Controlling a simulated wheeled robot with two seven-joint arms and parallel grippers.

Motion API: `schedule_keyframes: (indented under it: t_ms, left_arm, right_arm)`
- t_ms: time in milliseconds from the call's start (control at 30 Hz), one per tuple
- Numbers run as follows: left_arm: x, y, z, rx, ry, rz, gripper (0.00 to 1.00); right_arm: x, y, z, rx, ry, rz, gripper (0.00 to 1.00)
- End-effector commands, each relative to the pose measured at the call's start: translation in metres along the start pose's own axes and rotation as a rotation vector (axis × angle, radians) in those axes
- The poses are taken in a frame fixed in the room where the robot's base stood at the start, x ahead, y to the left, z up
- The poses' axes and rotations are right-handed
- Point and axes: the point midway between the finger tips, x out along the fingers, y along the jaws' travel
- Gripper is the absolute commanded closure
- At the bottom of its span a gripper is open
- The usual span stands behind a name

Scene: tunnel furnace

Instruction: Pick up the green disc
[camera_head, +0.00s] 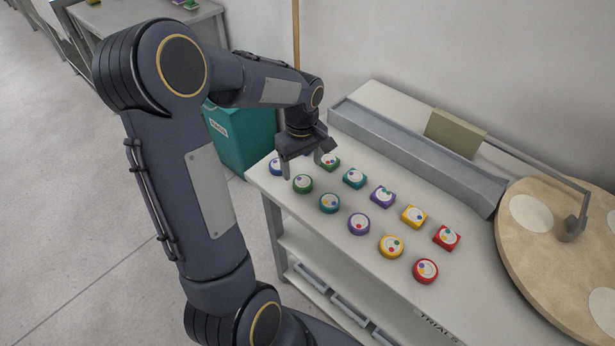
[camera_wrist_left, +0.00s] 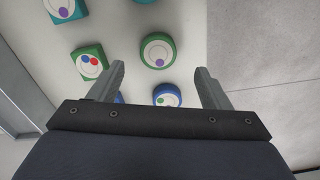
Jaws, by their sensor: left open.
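The green disc (camera_head: 302,184) is round with a white face and lies on the table near its left end. In the left wrist view the green disc (camera_wrist_left: 158,51) lies just beyond the fingertips, roughly centred between them. My left gripper (camera_head: 302,163) is open and empty above the table, with its fingers pointing down; it also shows in the left wrist view (camera_wrist_left: 160,69). A green square piece (camera_head: 330,161) lies behind the disc, by one finger; it shows left of the disc in the wrist view (camera_wrist_left: 89,62). My right gripper is not in view.
A blue round disc (camera_head: 276,166) lies at the left. Teal (camera_head: 329,203), purple (camera_head: 358,224), yellow (camera_head: 390,246) and red discs (camera_head: 425,270) continue the row, with square pieces behind. A grey channel (camera_head: 415,152) and a round wooden turntable (camera_head: 520,255) border the pieces.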

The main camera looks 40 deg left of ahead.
Motion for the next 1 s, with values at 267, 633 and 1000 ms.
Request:
schedule_keyframes:
  t_ms: [267,633,1000]
  left_arm:
    - [0.036,0.002,0.000,0.002,-0.004,-0.003,0.29]
    - [0.063,0.003,0.000,0.002,-0.001,0.003,0.29]
    - [0.062,0.003,0.000,0.002,-0.001,0.002,0.64]
  right_arm:
    - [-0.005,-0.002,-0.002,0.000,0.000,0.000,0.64]
    - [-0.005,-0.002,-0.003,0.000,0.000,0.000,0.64]
    - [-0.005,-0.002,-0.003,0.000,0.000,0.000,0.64]
